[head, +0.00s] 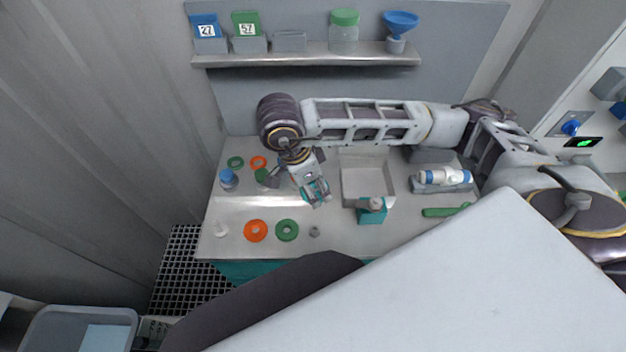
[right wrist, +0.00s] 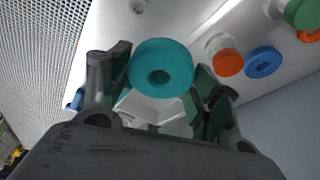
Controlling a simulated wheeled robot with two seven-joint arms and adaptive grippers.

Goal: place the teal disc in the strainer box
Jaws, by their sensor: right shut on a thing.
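The teal disc (right wrist: 160,68), a thick ring with a centre hole, is between the fingers of my right gripper (right wrist: 158,88) in the right wrist view. In the head view my right gripper (head: 316,192) points down over the work table, shut on the disc, of which only a bit of teal shows. Just to its right is an open, shallow grey box (head: 362,183), which seems to be the strainer box; its floor detail is too small to tell. The disc is held outside it, to its left. My left gripper is not in view.
A teal block with a grey top (head: 371,213) stands at the box's front edge. An orange ring (head: 255,231) and a green ring (head: 287,230) lie front left. A blue-capped jar (head: 228,179) stands at left. A white-and-blue cylinder (head: 445,177) lies in a holder at right.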

